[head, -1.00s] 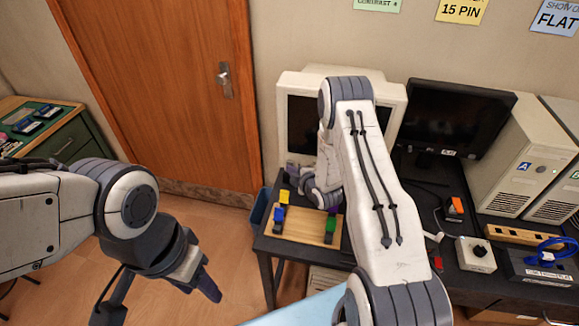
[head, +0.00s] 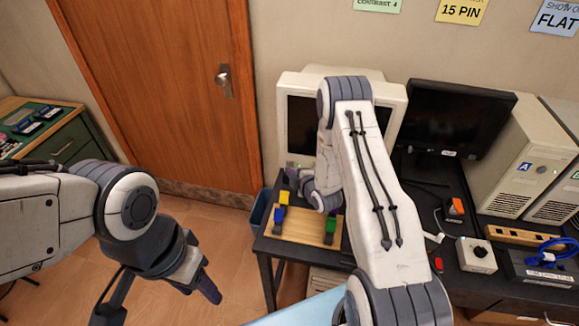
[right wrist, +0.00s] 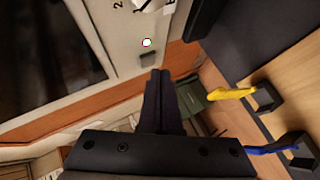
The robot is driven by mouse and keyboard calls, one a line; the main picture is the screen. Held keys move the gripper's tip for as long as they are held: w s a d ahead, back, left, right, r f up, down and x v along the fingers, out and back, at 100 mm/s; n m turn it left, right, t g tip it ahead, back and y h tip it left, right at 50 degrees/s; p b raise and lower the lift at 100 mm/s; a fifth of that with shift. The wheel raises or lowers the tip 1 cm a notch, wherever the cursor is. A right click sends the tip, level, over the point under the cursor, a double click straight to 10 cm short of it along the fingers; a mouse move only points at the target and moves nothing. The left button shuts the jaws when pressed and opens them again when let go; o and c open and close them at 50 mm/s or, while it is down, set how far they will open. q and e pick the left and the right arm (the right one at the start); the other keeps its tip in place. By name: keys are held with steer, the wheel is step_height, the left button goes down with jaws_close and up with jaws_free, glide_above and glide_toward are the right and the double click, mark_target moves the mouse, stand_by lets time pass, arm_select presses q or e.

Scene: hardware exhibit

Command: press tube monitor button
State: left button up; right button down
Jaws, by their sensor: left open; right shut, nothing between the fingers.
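The tube monitor (head: 398,98) is a beige CRT at the back of the desk, partly hidden behind my right arm. In the right wrist view its front frame (right wrist: 105,88) carries a small square dark button (right wrist: 148,59), with a bright round light (right wrist: 146,42) beside it. My right gripper (right wrist: 160,73) is shut and empty. Its fingertips are close to the button; whether they touch it I cannot tell. In the head view my right gripper (head: 294,178) is low at the monitor's front left. My left gripper (head: 205,288) is open and empty over the floor, left of the desk.
A wooden board (head: 290,238) with blue, green and yellow connectors lies below my right gripper. A flat black monitor (head: 450,115), beige computer towers (head: 522,150) and a switch box (head: 476,255) stand to the right. Open floor (head: 190,222) lies left of the desk.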

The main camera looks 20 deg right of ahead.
steer(key=s+a, duration=0.3)
steer(key=s, duration=0.2)
steer(key=shift+a, duration=0.2)
stand_by(0.4)
stand_by(0.3)
